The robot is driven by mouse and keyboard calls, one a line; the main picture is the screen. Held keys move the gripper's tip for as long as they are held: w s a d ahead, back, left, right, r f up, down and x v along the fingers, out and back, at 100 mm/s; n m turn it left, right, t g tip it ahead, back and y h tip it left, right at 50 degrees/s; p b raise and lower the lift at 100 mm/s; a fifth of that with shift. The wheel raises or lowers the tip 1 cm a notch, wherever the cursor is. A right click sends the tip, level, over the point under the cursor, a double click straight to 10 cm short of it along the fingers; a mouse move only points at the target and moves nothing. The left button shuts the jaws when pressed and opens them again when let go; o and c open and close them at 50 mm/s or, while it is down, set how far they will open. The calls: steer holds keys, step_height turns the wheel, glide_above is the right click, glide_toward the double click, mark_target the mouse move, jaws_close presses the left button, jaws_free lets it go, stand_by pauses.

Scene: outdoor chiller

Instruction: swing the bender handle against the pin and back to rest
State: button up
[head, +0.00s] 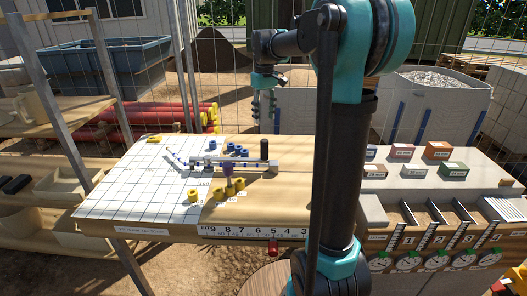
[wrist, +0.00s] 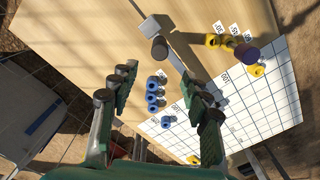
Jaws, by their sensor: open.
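The bender is a grey bar (head: 248,163) lying along the table, with an upright black cylinder (head: 264,149) near its right end that looks like the handle grip. It also shows in the wrist view (wrist: 160,47), beyond the fingers. A purple-topped post (head: 227,170) stands in front of the bar; I cannot tell if it is the pin. It shows at the right in the wrist view (wrist: 246,53). My gripper (head: 264,106) is open and empty, raised behind the table's back edge. Its fingers (wrist: 162,95) are spread wide, with the black cylinder outside them.
Several blue rings (head: 236,150) lie behind the bar and several yellow pieces (head: 193,194) in front, on or near a white grid sheet (head: 130,190). Colored boxes (head: 402,151) and a divided rack (head: 430,215) stand right. Bare wood lies front centre.

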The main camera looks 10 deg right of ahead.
mark_target(264, 152)
step_height(264, 152, down, 16)
steer(key=shift+s+f, duration=0.1)
steer(key=shift+f, duration=0.15)
steer(key=shift+c, duration=0.4)
jaws_close()
